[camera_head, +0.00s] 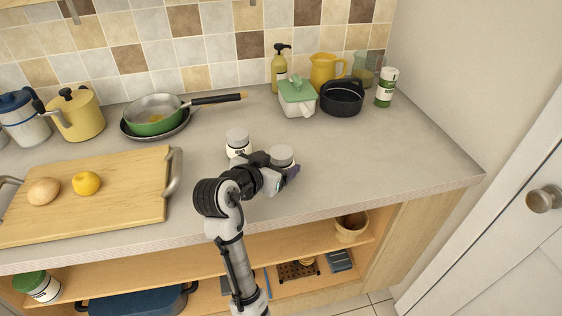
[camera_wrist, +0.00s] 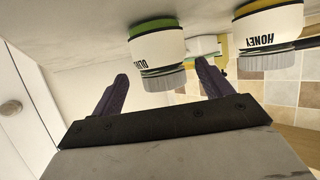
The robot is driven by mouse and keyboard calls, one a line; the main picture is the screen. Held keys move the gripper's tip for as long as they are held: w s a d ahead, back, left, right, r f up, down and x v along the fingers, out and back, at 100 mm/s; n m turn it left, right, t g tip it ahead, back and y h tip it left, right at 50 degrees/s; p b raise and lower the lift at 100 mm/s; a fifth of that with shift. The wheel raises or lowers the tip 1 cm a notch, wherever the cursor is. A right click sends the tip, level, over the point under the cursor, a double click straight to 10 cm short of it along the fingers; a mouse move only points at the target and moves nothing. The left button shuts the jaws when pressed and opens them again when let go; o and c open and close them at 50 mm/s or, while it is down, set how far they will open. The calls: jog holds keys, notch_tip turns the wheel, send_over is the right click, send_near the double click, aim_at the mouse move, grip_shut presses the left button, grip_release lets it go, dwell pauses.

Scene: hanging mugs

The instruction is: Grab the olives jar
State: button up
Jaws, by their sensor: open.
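The olives jar (camera_wrist: 158,45) is white with a green band, a grey lid and dark lettering partly readable as "OLI". In the wrist view, it appears upside down between the two purple fingers of my gripper (camera_wrist: 162,73), which are open with visible gaps beside the lid. In the head view, the olives jar (camera_head: 281,153) stands on the counter just beyond my gripper (camera_head: 284,173), which partly hides it. I cannot tell whether any finger touches it.
A honey jar (camera_head: 237,140) stands close to the left; it also shows in the wrist view (camera_wrist: 268,30). A cutting board (camera_head: 120,190) with an egg and a yellow fruit lies farther left. A pan, dishes and pitchers line the back. The counter right of the gripper is clear.

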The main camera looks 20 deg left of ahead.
jog(key=shift+w, duration=0.35)
jog(key=p+x, duration=0.2)
jog(key=x, duration=0.1)
jog(key=shift+w+r, duration=0.1)
jog(key=shift+w, duration=0.3)
jog(key=shift+w+d+f, duration=0.1)
jog(key=shift+w+f, duration=0.2)
jog(key=shift+w, duration=0.1)
jog(key=c, duration=1.3)
